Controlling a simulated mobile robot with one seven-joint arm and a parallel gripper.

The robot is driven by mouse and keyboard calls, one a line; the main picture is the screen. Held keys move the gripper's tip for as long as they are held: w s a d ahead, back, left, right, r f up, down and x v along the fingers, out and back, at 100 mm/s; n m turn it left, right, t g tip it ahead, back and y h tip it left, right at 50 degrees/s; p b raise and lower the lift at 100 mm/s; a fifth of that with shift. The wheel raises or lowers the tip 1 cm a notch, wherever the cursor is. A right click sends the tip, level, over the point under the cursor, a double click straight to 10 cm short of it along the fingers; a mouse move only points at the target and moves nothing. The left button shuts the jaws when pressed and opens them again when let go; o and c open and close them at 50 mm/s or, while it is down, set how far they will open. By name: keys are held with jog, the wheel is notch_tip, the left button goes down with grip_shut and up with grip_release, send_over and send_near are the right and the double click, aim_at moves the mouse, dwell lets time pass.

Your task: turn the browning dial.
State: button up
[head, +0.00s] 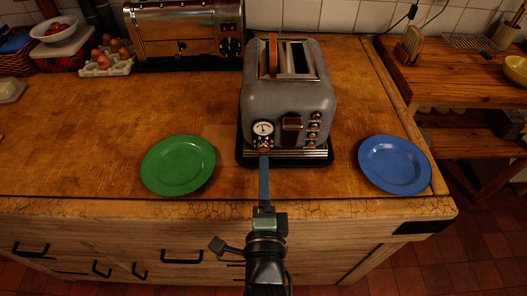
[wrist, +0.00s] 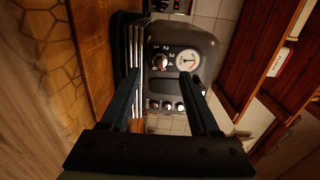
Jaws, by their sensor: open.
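A grey toaster (head: 290,98) stands on the wooden counter. Its browning dial (wrist: 160,63), a small round knob with numbers beside it, is on the toaster's front and also shows low at the front's left in the head view (head: 264,147). A white round gauge (wrist: 188,60) sits beside the dial, above it in the head view. My gripper (wrist: 161,78) is open, its fingers on either side of the dial in the wrist view. In the head view my gripper (head: 264,159) is right in front of the dial. I cannot tell whether the fingers touch it.
A green plate (head: 178,165) lies left of the toaster and a blue plate (head: 395,165) lies right. A bread slice (head: 273,55) stands in the toaster's left slot. A steel appliance (head: 185,35) and an egg carton (head: 107,63) are behind. The counter's left middle is clear.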

aim_at(263, 150)
jog(key=shift+w, duration=2.8)
grip_shut()
